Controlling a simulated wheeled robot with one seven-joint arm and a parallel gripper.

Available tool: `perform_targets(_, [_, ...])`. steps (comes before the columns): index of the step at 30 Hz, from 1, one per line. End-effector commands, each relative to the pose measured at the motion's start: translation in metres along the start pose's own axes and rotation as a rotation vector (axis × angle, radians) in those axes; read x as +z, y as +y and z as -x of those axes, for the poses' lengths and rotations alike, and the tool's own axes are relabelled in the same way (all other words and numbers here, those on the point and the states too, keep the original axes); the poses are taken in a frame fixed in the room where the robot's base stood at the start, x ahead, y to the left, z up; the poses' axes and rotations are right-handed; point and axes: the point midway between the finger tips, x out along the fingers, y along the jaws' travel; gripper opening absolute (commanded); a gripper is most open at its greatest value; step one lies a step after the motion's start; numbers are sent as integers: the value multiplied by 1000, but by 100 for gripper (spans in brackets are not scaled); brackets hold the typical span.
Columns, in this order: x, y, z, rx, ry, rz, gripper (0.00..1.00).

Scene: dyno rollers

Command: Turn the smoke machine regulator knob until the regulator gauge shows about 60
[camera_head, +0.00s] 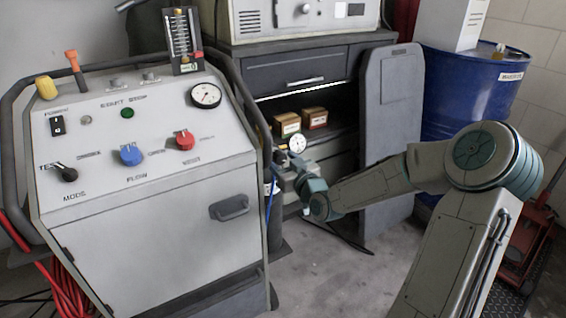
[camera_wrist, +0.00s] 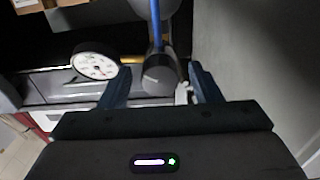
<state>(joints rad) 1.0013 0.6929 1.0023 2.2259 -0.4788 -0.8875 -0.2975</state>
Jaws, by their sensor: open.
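The regulator gauge, a small white round dial, shows in the wrist view (camera_wrist: 95,62) and in the head view (camera_head: 297,143). Its needle is too small to read surely. The regulator knob (camera_wrist: 159,76), a dark grey cylinder with a pale end face, is right of the gauge in the wrist view. My gripper (camera_wrist: 161,84) is open, with one dark finger on each side of the knob in the picture. I see gaps on both sides and cannot tell how deep the knob sits between the fingers. In the head view my gripper is beside the machine's right side, partly hidden.
The grey machine (camera_head: 150,235) stands at left, with blue and red knobs and a larger gauge (camera_head: 205,95) on its panel. A blue hose (camera_wrist: 155,22) rises behind the knob. A dark cabinet (camera_head: 300,72) with small boxes and a blue drum (camera_head: 465,85) stand behind.

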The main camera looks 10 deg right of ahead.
Motion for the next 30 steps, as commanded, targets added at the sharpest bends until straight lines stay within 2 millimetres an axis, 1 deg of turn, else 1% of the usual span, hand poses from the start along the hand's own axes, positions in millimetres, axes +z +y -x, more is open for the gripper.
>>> perform_targets(1, [0,0,0,0,0,0,57])
perform_targets(2, [0,0,0,0,0,0,55])
perform_targets(3, [0,0,0,0,0,0,43])
perform_targets(5, [0,0,0,0,0,0,27])
perform_targets(6, [0,0,0,0,0,0,16])
perform_targets(7, [0,0,0,0,0,0,13])
perform_targets(11, [0,0,0,0,0,-4,13])
perform_targets(18, [-2,0,0,0,-1,-105,13])
perform_targets(26, [0,0,0,1,0,-111,13])
perform_targets(27, [0,0,0,1,0,-111,47])
perform_targets(28, [0,0,0,1,0,-111,55])
perform_targets(29, [0,0,0,1,0,-111,57])
perform_targets(30, [0,0,0,1,0,-111,57])
